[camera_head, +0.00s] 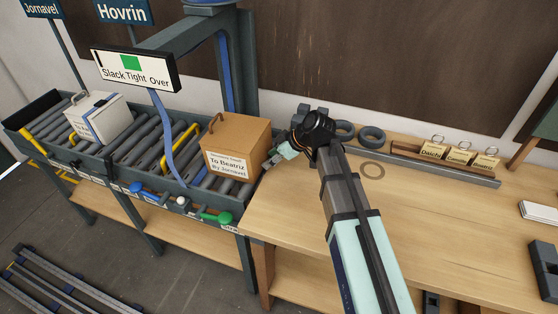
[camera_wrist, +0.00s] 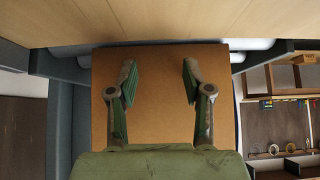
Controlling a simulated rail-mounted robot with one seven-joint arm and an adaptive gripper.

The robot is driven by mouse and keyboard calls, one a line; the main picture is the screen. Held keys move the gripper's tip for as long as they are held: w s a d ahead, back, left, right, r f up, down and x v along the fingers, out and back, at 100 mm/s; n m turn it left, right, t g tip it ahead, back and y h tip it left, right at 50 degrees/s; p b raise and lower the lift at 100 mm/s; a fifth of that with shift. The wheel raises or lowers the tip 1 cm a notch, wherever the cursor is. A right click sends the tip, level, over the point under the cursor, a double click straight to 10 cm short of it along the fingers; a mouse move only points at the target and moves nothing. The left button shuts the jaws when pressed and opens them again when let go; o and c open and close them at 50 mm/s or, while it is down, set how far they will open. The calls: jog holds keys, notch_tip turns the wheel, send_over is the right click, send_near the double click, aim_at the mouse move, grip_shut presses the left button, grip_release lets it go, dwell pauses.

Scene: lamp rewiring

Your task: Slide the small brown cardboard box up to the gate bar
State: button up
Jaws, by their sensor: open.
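The small brown cardboard box (camera_head: 235,150) stands upright on the roller conveyor, near its right end. It has a handle on top and a white label reading "To Beatriz By Jornavel". A yellow bar (camera_head: 178,146), which looks like the gate bar, lies across the rollers left of the box, with a gap between them. My gripper (camera_head: 280,154) is at the right side of the box. In the wrist view, my gripper (camera_wrist: 158,80) has its two fingers apart in front of the box's brown face (camera_wrist: 158,115), with nothing between them. Whether they touch the box is unclear.
A white box (camera_head: 97,117) stands farther left on the rollers (camera_head: 140,142). A blue strap (camera_head: 166,130) hangs from the overhead frame under the "Slack Tight Over" sign (camera_head: 133,70). The wooden bench (camera_head: 300,215) to the right holds black rings (camera_head: 371,134) and a card rack (camera_head: 405,152).

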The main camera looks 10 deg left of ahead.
jog(key=shift+a, duration=0.1)
jog(key=shift+w+a+b, duration=0.15)
jog(key=shift+w+a, duration=0.05)
jog(key=shift+a, duration=0.85)
jog(key=shift+w+a+b, duration=0.15)
jog(key=shift+a, duration=0.85)
jog(key=shift+w+a+b, duration=0.15)
jog(key=shift+w+a, duration=0.05)
jog(key=shift+a, duration=0.95)
jog(key=shift+w+a+b, duration=0.15)
jog(key=shift+w+a, duration=0.05)
jog(key=shift+a, duration=0.85)
jog(key=shift+w+a+b, duration=0.15)
jog(key=shift+a+b, duration=0.05)
jog(key=shift+a, duration=0.85)
jog(key=shift+w+a+b, duration=0.15)
jog(key=shift+w+a, duration=0.05)
jog(key=shift+a, duration=0.85)
jog(key=shift+d, duration=0.15)
jog(key=shift+s+d+r+p, duration=0.15)
jog(key=shift+d+r, duration=0.35)
jog(key=shift+d, duration=0.45)
jog(key=shift+s+d+r+p, duration=0.2)
jog(key=shift+d+r, duration=0.3)
jog(key=shift+d, duration=0.45)
jog(key=shift+s+d+r+p, duration=0.15)
jog(key=shift+d+r, duration=0.35)
jog(key=shift+d, duration=0.45)
